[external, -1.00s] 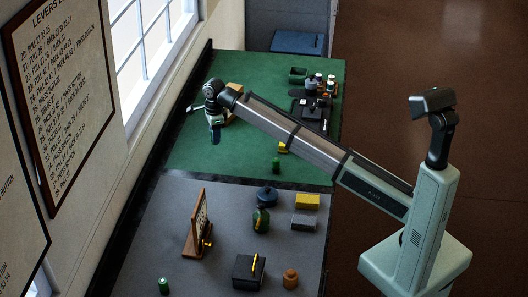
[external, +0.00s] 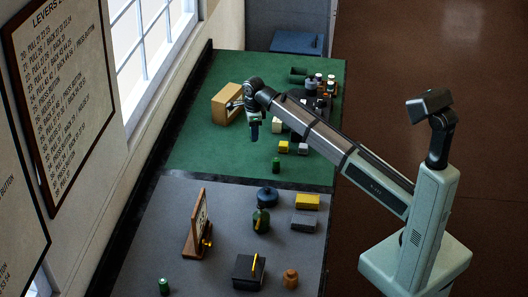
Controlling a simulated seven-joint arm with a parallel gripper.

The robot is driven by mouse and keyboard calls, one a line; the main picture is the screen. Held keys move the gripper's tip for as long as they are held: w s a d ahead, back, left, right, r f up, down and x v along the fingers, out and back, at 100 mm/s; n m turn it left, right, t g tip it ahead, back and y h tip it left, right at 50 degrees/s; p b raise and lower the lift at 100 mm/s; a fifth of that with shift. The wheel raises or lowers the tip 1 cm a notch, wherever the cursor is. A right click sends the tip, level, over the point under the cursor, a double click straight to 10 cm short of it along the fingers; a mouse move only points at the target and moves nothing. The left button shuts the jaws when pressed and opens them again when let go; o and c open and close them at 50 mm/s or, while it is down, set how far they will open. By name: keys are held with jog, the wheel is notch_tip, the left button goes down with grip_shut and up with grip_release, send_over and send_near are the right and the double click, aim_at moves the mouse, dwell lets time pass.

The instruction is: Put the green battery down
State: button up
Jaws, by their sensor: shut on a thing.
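My gripper (external: 254,128) hangs pointing down above the green mat (external: 205,155), right of the tan box. It is shut on a small dark greenish thing, which looks like the green battery (external: 254,136); the fingers hide much of it. It appears to be held clear of the mat. A similar green cylinder (external: 276,165) stands upright on the mat, nearer the camera and to the right. Another green cylinder (external: 164,286) stands on the grey mat at the front left.
A tan box (external: 225,104) stands left of my gripper. Small yellow (external: 283,147) and pale (external: 303,149) blocks lie to its right. Behind are dark devices and several jars. The grey mat (external: 150,235) holds a wooden stand (external: 197,225), a green flask and boxes.

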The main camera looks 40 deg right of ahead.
jog(key=shift+f, duration=3.85)
jog(key=shift+f, duration=0.2)
jog(key=o, duration=1.1)
jog(key=shift+r, duration=0.15)
notch_tip(320, 180, up, 12)
jog(key=shift+r, duration=0.1)
